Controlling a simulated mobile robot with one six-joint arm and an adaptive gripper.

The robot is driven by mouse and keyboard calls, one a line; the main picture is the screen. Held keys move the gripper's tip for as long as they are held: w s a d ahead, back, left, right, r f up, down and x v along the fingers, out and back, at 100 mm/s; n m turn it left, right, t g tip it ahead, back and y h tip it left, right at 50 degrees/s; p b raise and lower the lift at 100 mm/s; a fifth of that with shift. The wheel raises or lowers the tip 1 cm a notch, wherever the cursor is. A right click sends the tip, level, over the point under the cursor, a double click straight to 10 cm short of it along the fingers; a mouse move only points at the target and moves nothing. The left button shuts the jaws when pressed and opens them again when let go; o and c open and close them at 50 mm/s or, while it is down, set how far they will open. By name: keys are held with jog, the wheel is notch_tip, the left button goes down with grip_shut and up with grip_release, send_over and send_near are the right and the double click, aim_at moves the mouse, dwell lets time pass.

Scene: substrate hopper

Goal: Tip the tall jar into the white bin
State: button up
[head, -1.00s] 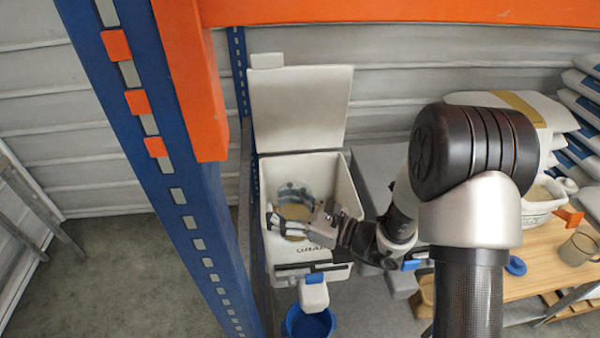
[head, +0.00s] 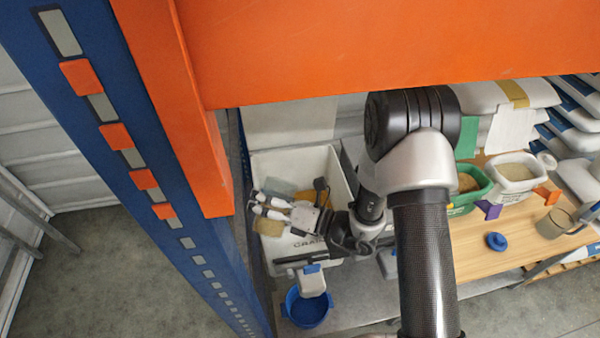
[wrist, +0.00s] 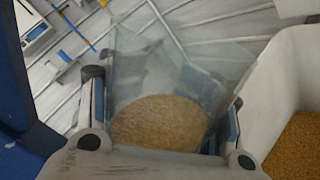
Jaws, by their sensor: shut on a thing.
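The clear tall jar (wrist: 175,75) is between my gripper's two fingers (wrist: 160,110) in the wrist view, with tan grain showing in its lower part. My gripper (head: 264,205) is shut on it and is over the white bin (head: 335,185) in the head view. There the jar is partly hidden by the fingers and looks tilted; a tan patch (head: 268,228) shows beside the fingers. The white bin's wall (wrist: 262,85) also stands at the right of the wrist view, with brown grain (wrist: 295,145) inside. I see no grain falling.
A blue upright (head: 140,150) and an orange beam (head: 400,45) stand close by. On the wooden bench are a green tub (head: 462,207), a white tub (head: 515,172), a blue lid (head: 497,241) and a mug (head: 553,222).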

jog(key=f+m+p, duration=0.1)
jog(key=m, duration=0.2)
jog(key=w+f+m+p, duration=0.1)
jog(key=m, duration=0.2)
jog(key=m+p, duration=0.1)
jog(key=m, duration=0.2)
jog(key=shift+w+d+f+m+p, duration=0.2)
jog(key=shift+f+m+p, duration=0.1)
jog(key=shift+f+p, duration=0.1)
jog(key=shift+w+d+r+m+p, duration=0.1)
jog(key=shift+w+r+m+p, duration=0.15)
jog(key=shift+m+p, duration=0.35)
jog(key=shift+w+d+r+m+p, duration=0.15)
jog(key=shift+w+m+p, duration=0.1)
jog(key=shift+m, duration=0.65)
jog(key=shift+c, duration=0.2)
jog(key=shift+a+f, duration=0.1)
